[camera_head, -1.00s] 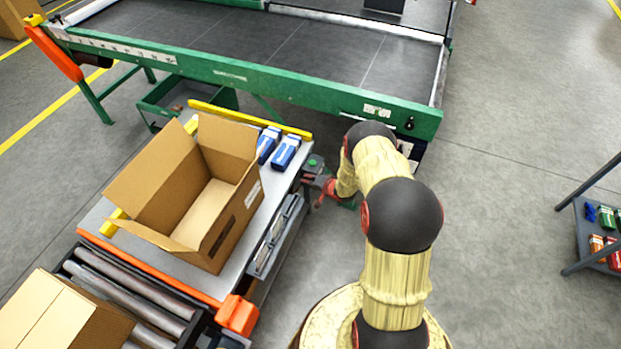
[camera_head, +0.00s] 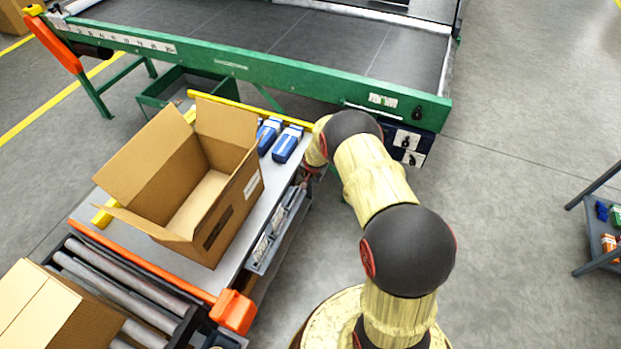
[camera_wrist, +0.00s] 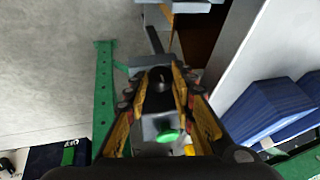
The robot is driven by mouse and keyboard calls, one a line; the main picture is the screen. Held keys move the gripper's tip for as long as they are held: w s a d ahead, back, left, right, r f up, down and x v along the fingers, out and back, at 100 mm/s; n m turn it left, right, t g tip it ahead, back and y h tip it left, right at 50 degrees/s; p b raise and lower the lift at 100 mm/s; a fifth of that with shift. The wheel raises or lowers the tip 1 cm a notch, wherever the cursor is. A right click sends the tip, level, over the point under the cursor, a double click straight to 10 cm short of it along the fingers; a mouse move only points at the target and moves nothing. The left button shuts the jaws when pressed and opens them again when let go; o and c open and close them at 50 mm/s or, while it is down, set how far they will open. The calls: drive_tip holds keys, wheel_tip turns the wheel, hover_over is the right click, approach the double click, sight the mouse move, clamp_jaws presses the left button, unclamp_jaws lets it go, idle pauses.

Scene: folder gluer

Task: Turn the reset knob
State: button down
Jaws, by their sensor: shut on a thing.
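In the wrist view a grey control box (camera_wrist: 150,126) carries a black knob (camera_wrist: 160,80) and a round green button (camera_wrist: 168,136). My gripper (camera_wrist: 162,76) has its yellow-and-black fingers on both sides of the knob and is shut on it. The fingertips partly cover the knob, so the exact contact is hard to see. In the head view my gripper (camera_head: 309,172) is at the table's right edge, mostly behind my arm. The control box is hidden there.
An open cardboard box (camera_head: 232,210) and blue-and-white cartons (camera_head: 287,145) stand on the table (camera_head: 248,262). Grey bins (camera_head: 277,231) hang on its right side. The green-framed conveyor (camera_head: 300,86) runs behind. A shelf (camera_head: 594,235) is far right, with clear floor between.

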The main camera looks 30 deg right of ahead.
drive_tip(key=shift+w+h+b, duration=0.2)
drive_tip(key=shift+h+b, duration=0.1)
drive_tip(key=shift+b, duration=1)
drive_tip(key=c, duration=1.8)
unclamp_jaws()
drive_tip(key=shift+g, duration=0.3)
drive_tip(key=v, duration=1.2)
